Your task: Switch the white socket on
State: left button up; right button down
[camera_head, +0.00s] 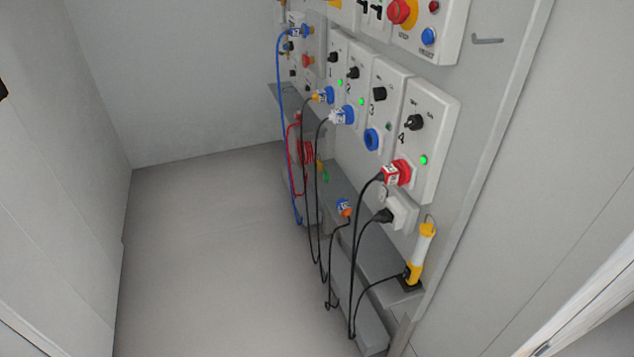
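A small white socket box (404,212) is on the right wall below panel 4 (438,130), with a black plug (382,216) at its left side. Any switch on this box is too small to make out. Panel 4 has a black rotary switch (414,122), a lit green lamp (423,159) and a red plug (397,172) in it. A white and blue plug (342,116) is at panel 2, beside another lit green lamp (361,101). Neither of my grippers is in view.
Panel 3 has a black knob (379,94) and a blue socket (372,138) with no plug. Black cables hang below the panels. A yellow and white lamp (423,245) stands on the ledge. The grey floor (200,260) at left is clear.

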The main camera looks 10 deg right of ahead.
aim_at(382, 197)
jog(key=i+j, duration=0.3)
jog(key=j, duration=0.15)
jog(key=i+j+u, duration=0.1)
jog(key=i+j, duration=0.2)
jog(key=j, duration=0.2)
